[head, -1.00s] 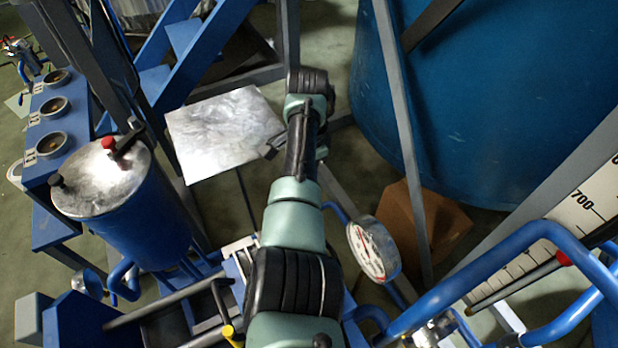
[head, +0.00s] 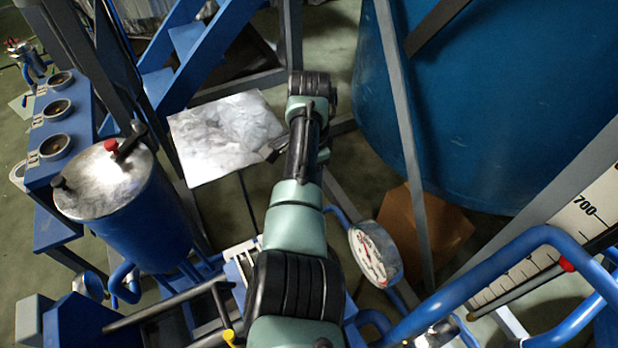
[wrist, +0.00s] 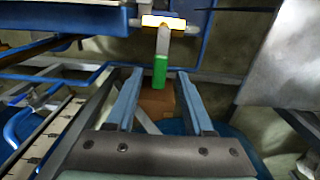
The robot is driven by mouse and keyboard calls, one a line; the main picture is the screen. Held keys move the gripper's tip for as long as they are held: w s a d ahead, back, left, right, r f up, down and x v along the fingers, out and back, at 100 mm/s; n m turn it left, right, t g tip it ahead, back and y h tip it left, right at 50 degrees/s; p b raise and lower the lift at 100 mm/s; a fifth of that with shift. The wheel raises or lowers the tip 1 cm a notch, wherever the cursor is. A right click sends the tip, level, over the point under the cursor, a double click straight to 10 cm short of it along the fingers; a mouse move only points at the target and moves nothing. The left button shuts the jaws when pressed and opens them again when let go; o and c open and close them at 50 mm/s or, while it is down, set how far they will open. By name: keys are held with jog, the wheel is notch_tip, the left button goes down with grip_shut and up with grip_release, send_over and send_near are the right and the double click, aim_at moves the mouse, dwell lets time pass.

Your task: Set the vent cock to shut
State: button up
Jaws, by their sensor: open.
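A small cock with a green-tipped lever (wrist: 160,70) shows in the wrist view, hanging down from a pale, brightly lit body (wrist: 163,21) under a blue pipe or beam. I take it for the vent cock, but no label is readable. My gripper (wrist: 159,78) is open, with its two blue-grey fingers apart. The green tip appears between the fingertips in the picture; whether it lies within their reach I cannot tell. Nothing is held. In the head view my arm reaches forward, and the cock cannot be made out there.
A blue vessel (head: 150,215) with a metal lid and red and black knobs stands left. A round gauge (head: 374,254) is right of my arm. A large blue tank (head: 480,90), blue pipes (head: 470,275) and grey struts crowd the right. A pale plate (head: 225,135) lies ahead.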

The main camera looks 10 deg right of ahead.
notch_tip(320, 180, up, 13)
dwell(0.3)
jog(key=shift+w, duration=0.15)
dwell(0.3)
